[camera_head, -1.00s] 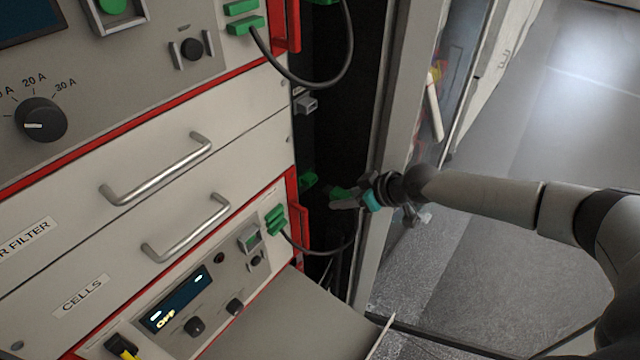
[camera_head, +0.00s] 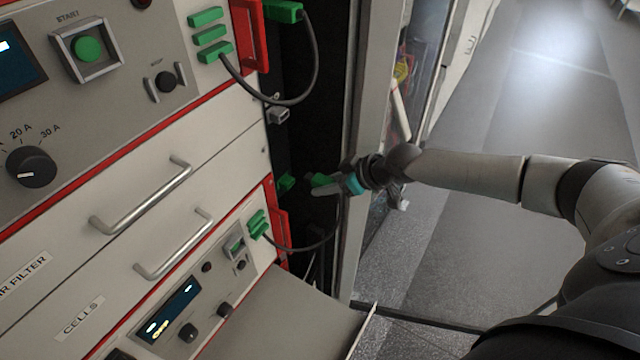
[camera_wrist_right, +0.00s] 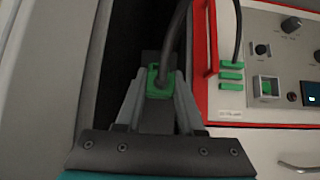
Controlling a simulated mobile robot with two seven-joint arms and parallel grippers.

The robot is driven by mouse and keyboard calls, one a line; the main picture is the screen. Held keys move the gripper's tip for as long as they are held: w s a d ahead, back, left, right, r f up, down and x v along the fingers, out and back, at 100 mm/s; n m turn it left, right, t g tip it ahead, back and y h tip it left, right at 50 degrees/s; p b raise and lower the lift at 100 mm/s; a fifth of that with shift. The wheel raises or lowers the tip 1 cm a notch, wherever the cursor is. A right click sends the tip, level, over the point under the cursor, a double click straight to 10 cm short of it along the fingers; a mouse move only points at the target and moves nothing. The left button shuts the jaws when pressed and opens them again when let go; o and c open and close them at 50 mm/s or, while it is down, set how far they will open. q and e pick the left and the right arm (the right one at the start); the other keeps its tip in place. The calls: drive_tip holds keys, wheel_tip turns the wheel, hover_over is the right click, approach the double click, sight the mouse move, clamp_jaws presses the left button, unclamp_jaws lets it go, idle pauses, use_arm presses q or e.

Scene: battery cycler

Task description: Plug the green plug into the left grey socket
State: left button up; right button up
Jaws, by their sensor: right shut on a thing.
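My right gripper (camera_head: 322,187) is at the dark gap right of the cabinet front, shut on the green plug (camera_head: 320,180). In the right wrist view the green plug (camera_wrist_right: 160,80) sits between the two fingers, with a dark cable running up from it. A small grey socket (camera_head: 279,115) shows in the gap, above and left of my gripper; I cannot tell whether it is the left one. The plug is clearly apart from it. My left gripper is not in view.
Another green connector (camera_head: 287,182) sits in the gap just left of my gripper. A cabled green plug (camera_head: 284,11) is at the top. Drawer handles (camera_head: 145,195), red brackets (camera_head: 279,230) and a grey shelf (camera_head: 290,312) stand near. A grey post (camera_head: 362,130) borders the gap on the right.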

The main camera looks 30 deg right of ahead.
wheel_tip(320, 180, up, 14)
drive_tip(key=s+d+r+p, duration=0.1)
drive_tip(key=s+p, duration=0.1)
drive_tip(key=p, duration=0.8)
drive_tip(key=w+a, duration=0.1)
drive_tip(key=w+a+b, duration=0.1)
drive_tip(key=w, duration=0.1)
drive_tip(key=w+a+b, duration=0.1)
drive_tip(key=w, duration=0.1)
drive_tip(key=shift+f, duration=0.25)
drive_tip(key=shift+p, duration=0.5)
idle(1.0)
drive_tip(key=shift+w+a, duration=0.35)
drive_tip(key=shift+w, duration=0.4)
idle(0.7)
idle(0.7)
drive_tip(key=shift+w+a+b, duration=0.35)
drive_tip(key=shift+w+a, duration=0.05)
drive_tip(key=shift+w, duration=0.25)
idle(0.5)
drive_tip(key=o, duration=1.1)
drive_tip(key=shift+c, duration=0.2)
